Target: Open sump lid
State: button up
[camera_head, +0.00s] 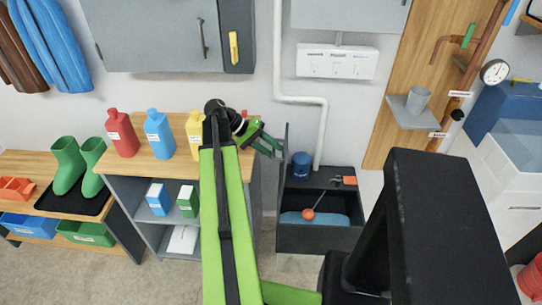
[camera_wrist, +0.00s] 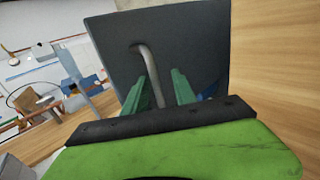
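The sump (camera_head: 320,238) is a dark box on the floor against the wall in the head view. Its dark lid (camera_head: 283,165) stands about upright along the box's left side, so the top is uncovered. Blue water and an orange-red float ball (camera_head: 308,214) show inside. In the wrist view the lid (camera_wrist: 195,45) fills the middle, with a bent metal handle (camera_wrist: 152,75) on its face. My gripper (camera_head: 268,142) is at the lid's left face, near its top. In the wrist view my gripper (camera_wrist: 160,88) has its green fingers apart, with the handle between them and gaps visible.
A wooden-topped shelf (camera_head: 150,170) with red, blue and yellow bottles stands left of the sump, below my arm. A white pipe (camera_head: 322,135) runs down the wall behind the sump. A wooden panel (camera_head: 400,130) with copper pipes is to the right.

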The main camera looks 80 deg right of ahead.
jog(key=p+v, duration=0.7)
jog(key=v, duration=0.4)
jog(key=shift+w+r, duration=0.2)
jog(key=shift+w, duration=0.05)
